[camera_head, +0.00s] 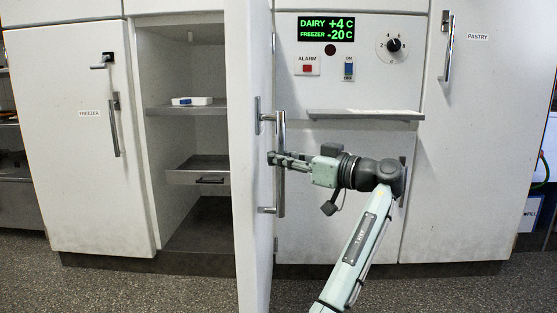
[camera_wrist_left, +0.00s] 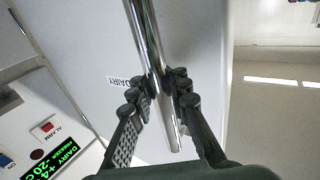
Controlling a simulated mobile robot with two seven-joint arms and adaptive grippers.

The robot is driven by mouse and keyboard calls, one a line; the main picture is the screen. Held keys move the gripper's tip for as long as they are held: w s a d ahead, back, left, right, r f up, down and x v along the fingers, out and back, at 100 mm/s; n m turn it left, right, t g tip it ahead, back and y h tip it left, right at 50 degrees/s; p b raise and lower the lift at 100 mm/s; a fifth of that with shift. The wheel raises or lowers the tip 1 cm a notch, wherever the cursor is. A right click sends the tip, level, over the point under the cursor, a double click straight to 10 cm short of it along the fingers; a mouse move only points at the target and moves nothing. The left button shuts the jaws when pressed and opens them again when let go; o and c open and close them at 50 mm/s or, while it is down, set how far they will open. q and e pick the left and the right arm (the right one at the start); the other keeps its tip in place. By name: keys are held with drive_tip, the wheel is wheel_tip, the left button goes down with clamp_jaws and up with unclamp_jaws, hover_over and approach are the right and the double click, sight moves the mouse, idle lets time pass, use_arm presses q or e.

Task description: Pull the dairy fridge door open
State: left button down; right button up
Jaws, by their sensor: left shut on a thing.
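The dairy fridge door (camera_head: 242,200) stands swung well open, seen nearly edge-on in the head view. Its outer face, with a DAIRY label (camera_wrist_left: 125,80) in the left wrist view, is turned to the right. A vertical metal bar handle (camera_head: 281,190) is mounted on that face. My left gripper (camera_head: 274,158) is at the handle's middle, with its fingers shut around the bar. In the left wrist view the chrome handle (camera_wrist_left: 147,35) runs between the two dark fingers (camera_wrist_left: 160,100). My right gripper is in neither view.
The opened compartment shows a shelf (camera_head: 188,109) with a small white tray and a drawer (camera_head: 195,177) below. The freezer door (camera_head: 75,190) at left and the pastry door (camera_head: 470,150) at right are closed. A ledge (camera_head: 365,114) sticks out under the control panel (camera_head: 350,55).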

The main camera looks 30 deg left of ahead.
use_arm(q)
drive_tip(key=shift+s+d+f, duration=0.1)
drive_tip(key=shift+s+d, duration=0.05)
drive_tip(key=c, duration=1.4)
unclamp_jaws()
drive_tip(key=d, duration=0.8)
drive_tip(key=s+d, duration=0.1)
drive_tip(key=d, duration=0.3)
